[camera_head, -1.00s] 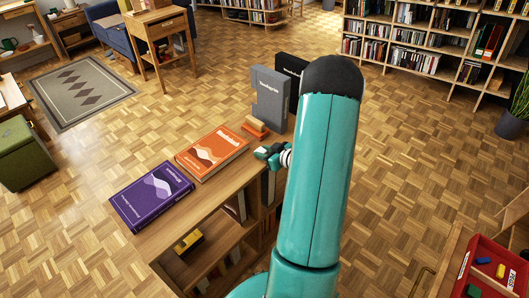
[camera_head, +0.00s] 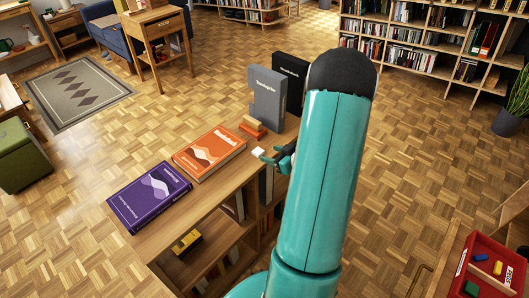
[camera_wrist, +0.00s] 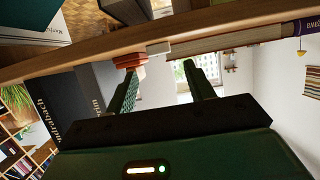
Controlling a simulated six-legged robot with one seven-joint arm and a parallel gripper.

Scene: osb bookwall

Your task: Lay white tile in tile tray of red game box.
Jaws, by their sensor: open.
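The small white tile (camera_head: 258,151) lies on the light wooden shelf top, in front of the orange blocks. In the wrist view a pale block (camera_wrist: 158,47), probably this tile, shows ahead between the fingers. My gripper (camera_head: 273,160) is open beside the tile, just right of it, its fingers partly hidden by my arm. In the wrist view the open gripper (camera_wrist: 160,68) has nothing between its fingers; whether a finger touches the tile I cannot tell. The red game box (camera_head: 482,244) lies open at the lower right, cut off by the frame. Its tile tray cannot be made out clearly.
An orange book (camera_head: 209,152) and a purple book (camera_head: 150,194) lie on the shelf top (camera_head: 222,196). Orange blocks (camera_head: 252,127) and upright grey (camera_head: 267,97) and black (camera_head: 291,80) books stand behind.

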